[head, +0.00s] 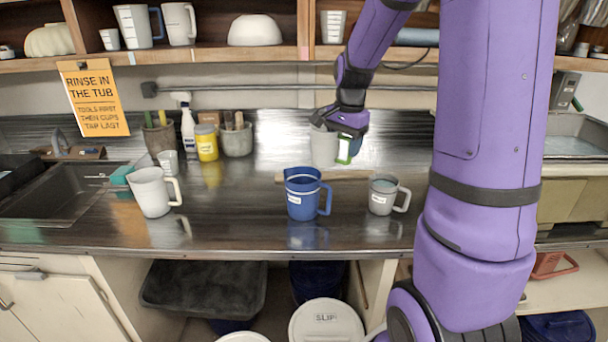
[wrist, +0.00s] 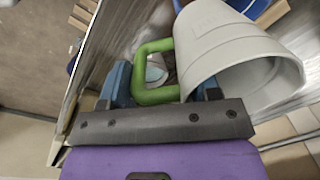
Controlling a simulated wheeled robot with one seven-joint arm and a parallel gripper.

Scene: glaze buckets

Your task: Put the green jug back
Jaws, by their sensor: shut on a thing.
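The green jug (head: 323,149) has a pale grey-white body and a green handle (head: 345,150). My gripper (head: 346,122) is shut on it at the handle side, with the jug roughly upright at the back of the counter. It appears to hang a little above the counter. In the wrist view the pale jug body (wrist: 215,42) fills the upper right, its open mouth facing the lower right. The green handle (wrist: 141,72) shows between the blue fingers of my gripper (wrist: 163,92). Part of the jug's rim is hidden by my gripper in the head view.
A blue jug (head: 302,197), a grey jug (head: 382,196) and a white jug (head: 150,193) stand on the counter. Cups and jugs sit on the shelf (head: 220,55) above. A sink (head: 50,190) is at left. Bare counter lies between the white and blue jugs.

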